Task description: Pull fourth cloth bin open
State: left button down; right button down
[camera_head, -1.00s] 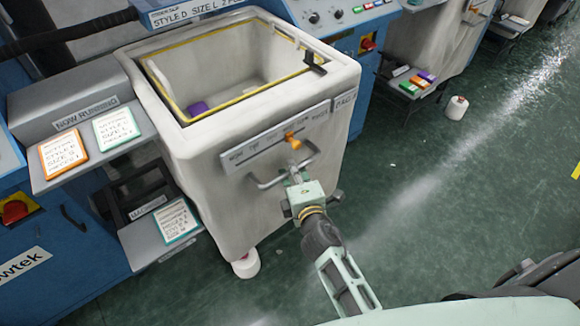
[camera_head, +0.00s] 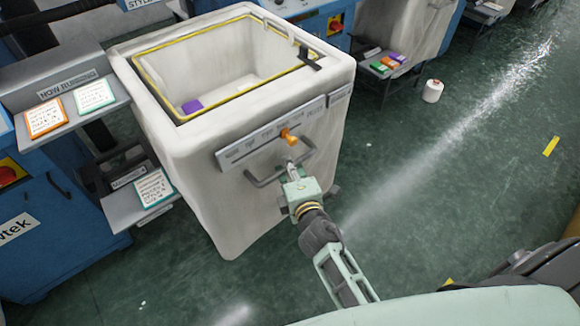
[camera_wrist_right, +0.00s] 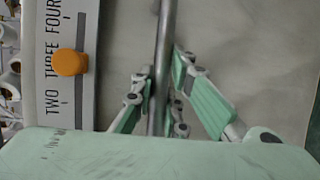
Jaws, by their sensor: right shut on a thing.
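The white cloth bin (camera_head: 225,215) stands in the middle of the head view, out in front of the machine row. It has a yellow-edged opening, and a purple item (camera_head: 192,106) lies inside. A grey bar handle (camera_head: 262,182) is on its front, below a label strip with an orange slider (camera_head: 288,134). My right gripper (camera_head: 293,172) is shut on this handle. In the wrist view the fingers (camera_wrist_right: 160,88) close around the vertical-looking bar (camera_wrist_right: 165,35), beside the orange slider (camera_wrist_right: 70,62). The strip there reads TWO, THREE, FOUR. My left gripper is not in view.
At left, a grey shelf (camera_head: 75,130) holds an orange-edged and a green-edged card. A lower shelf (camera_head: 125,212) holds another card. A white yarn cone (camera_head: 433,90) stands on the floor at right. The green floor (camera_head: 430,200) right of the bin is mostly clear.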

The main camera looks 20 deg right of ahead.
jog(key=c, duration=1.7)
grip_release()
jog(key=shift+w, duration=0.1)
jog(key=shift+c, duration=0.2)
jog(key=s+r, duration=0.1)
jog(key=s, duration=0.6)
jog(key=shift+s+a+r, duration=0.2)
jog(key=s+a+f+m+g+y, duration=0.1)
jog(key=s+f+m+g, duration=0.45)
jog(key=f, duration=0.95)
jog(key=s+a+f+m+g, duration=0.1)
jog(key=s+f+m+g, duration=0.1)
jog(key=s+f, duration=0.95)
jog(key=s+d+f+m+g, duration=0.3)
jog(key=s+d+f+m, duration=0.1)
jog(key=s+f, duration=0.6)
jog(key=s+d+f+m+g, duration=0.4)
jog(key=s+f, duration=0.5)
jog(key=s, duration=0.5)
jog(key=shift+f, duration=0.35)
